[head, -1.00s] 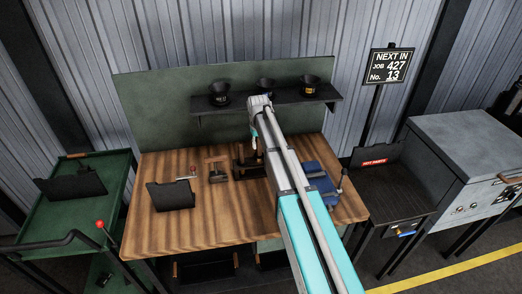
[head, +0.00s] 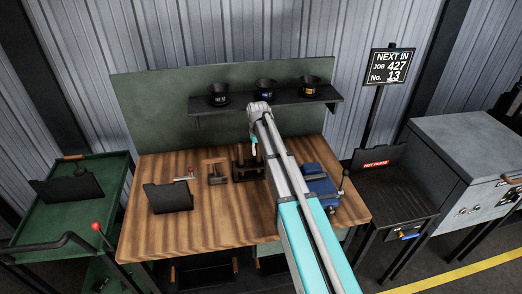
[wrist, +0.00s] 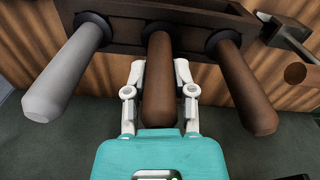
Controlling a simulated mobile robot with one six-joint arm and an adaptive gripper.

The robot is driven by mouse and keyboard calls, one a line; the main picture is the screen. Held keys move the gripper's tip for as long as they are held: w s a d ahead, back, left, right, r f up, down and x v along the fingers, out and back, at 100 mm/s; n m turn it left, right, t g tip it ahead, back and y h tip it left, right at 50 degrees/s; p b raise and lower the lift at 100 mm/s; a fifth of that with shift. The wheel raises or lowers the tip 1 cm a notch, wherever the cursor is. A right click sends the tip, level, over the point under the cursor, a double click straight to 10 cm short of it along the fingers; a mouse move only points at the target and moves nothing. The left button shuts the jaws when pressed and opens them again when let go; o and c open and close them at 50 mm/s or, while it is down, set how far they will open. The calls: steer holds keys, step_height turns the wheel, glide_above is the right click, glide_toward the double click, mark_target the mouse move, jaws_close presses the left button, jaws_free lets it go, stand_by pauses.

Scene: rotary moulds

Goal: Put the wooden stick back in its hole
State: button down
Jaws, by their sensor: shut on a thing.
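The wooden stick (wrist: 158,100) is a brown, round-ended rod between my gripper's two white fingers (wrist: 160,72) in the wrist view. My gripper is shut on it. The stick's far end meets a dark collar on the brown rack (wrist: 185,10); how deep it sits in the hole I cannot tell. A grey stick (wrist: 65,72) stands in the rack on the left, and another brown stick (wrist: 242,85) on the right. In the head view my gripper (head: 253,147) is just above the dark rack (head: 246,170) on the bench; the stick is too small to make out there.
The wooden bench (head: 215,225) has a clear front. A shelf (head: 225,107) with black cups runs behind, near my arm. A hammer-like tool (wrist: 285,35) shows beside the rack.

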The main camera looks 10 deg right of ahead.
steer(key=shift+c, duration=2.2)
jaws_free()
steer(key=shift+r, duration=0.1)
steer(key=r+p, duration=1.2)
steer(key=shift+s+r+p, duration=0.2)
steer(key=shift+r+p, duration=0.05)
steer(key=shift+p, duration=0.15)
steer(key=s+d+m, duration=0.1)
steer(key=s+m, duration=0.1)
steer(key=s, duration=2.7)
steer(key=shift+d, duration=0.15)
